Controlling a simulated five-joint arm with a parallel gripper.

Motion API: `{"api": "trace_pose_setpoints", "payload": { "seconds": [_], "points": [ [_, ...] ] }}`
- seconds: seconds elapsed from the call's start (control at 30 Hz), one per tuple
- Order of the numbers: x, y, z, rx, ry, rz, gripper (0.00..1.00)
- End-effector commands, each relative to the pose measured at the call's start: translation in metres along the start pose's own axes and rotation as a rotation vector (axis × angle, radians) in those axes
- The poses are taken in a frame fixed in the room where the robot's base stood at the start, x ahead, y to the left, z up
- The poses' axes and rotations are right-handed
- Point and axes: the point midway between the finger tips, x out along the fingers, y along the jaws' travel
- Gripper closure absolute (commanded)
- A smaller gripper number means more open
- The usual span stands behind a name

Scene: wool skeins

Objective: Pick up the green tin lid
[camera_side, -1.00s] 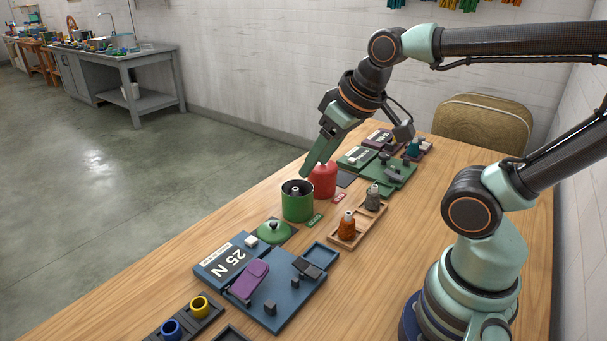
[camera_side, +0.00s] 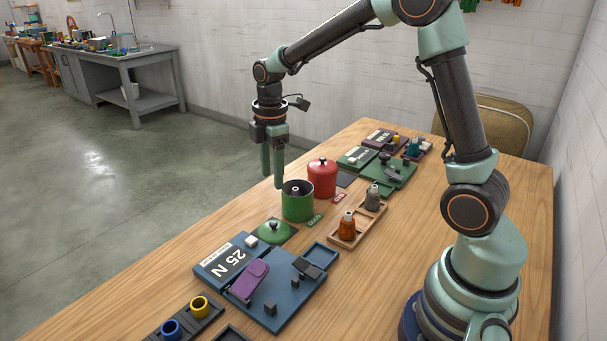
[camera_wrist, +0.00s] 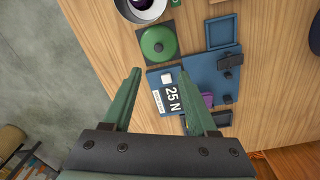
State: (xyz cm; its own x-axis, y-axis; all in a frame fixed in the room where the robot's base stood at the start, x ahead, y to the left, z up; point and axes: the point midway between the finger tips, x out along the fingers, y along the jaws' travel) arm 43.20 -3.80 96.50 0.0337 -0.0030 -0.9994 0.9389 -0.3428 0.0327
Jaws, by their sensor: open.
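The green tin lid (camera_side: 274,230) lies flat on a dark square pad on the table, with a small knob on top. In the wrist view the green lid (camera_wrist: 158,43) is beyond my fingertips, above them in the picture. My gripper (camera_side: 272,182) points down with its fingers apart and empty, behind and above the open green tin (camera_side: 298,206). The gripper also shows in the wrist view (camera_wrist: 160,72).
A red tin (camera_side: 322,181) with its lid on stands behind the green tin. A blue board marked 25 N (camera_side: 270,311) lies in front of the lid. A wooden tray (camera_side: 360,237) holds an orange and a grey cone to the right.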

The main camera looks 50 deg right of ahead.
Motion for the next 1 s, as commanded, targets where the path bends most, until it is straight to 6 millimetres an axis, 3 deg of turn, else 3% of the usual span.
{"api": "trace_pose_setpoints", "payload": {
  "seconds": [0.2,0.53,0.83,1.0],
  "points": [
    [0.021,0.008,0.001,-0.092,-0.008,-0.035,0.42],
    [0.072,0.005,0.002,-0.095,-0.008,-0.038,0.42],
    [0.095,0.005,0.001,-0.094,-0.008,-0.036,0.42],
    [0.120,0.003,0.000,-0.094,-0.008,-0.038,0.42]
  ]
}}
